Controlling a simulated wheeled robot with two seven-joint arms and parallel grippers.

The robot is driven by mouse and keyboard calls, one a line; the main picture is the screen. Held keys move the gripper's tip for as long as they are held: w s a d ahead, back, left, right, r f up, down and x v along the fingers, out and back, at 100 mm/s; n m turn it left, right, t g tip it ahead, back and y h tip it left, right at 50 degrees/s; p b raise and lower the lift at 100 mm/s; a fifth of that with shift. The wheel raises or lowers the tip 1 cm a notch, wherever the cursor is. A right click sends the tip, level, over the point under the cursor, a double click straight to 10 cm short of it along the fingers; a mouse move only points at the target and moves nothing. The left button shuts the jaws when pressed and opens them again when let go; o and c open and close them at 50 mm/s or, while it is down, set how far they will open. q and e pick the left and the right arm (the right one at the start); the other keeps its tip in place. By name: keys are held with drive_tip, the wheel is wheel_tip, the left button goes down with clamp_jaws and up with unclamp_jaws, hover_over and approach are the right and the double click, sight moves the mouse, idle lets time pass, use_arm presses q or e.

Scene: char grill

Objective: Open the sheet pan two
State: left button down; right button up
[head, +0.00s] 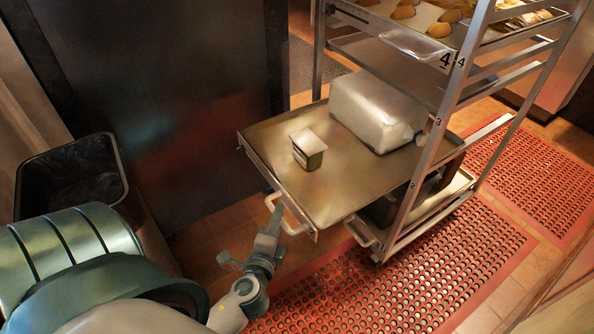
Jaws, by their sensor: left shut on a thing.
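The sheet pan (335,197) of shelf two is a flat metal tray slid well out of the rack toward the left. A small square container (309,150) and a large wrapped white block (372,112) rest on it. A pale handle (294,218) sticks out from its near left edge. My left gripper (271,212) is at this handle, shut on it, with the arm coming up from the bottom left. The exact finger contact is small and partly hidden. My right gripper is out of view.
The metal rack (433,150) holds an upper tray (418,40) of baked goods and a lower tray (432,208) with a dark bin (398,204). A black trash bin (72,172) stands at left. A red perforated mat (400,290) covers the floor in front.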

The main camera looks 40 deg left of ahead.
use_arm(q)
drive_tip(key=shift+s+a, duration=0.15)
drive_tip(key=shift+s, duration=0.4)
drive_tip(key=shift+s+a, duration=0.15)
drive_tip(key=shift+s, duration=0.35)
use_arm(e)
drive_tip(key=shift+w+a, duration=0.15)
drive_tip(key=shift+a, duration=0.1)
use_arm(q)
drive_tip(key=c, duration=1.8)
unclamp_jaws()
drive_tip(key=shift+o, duration=0.2)
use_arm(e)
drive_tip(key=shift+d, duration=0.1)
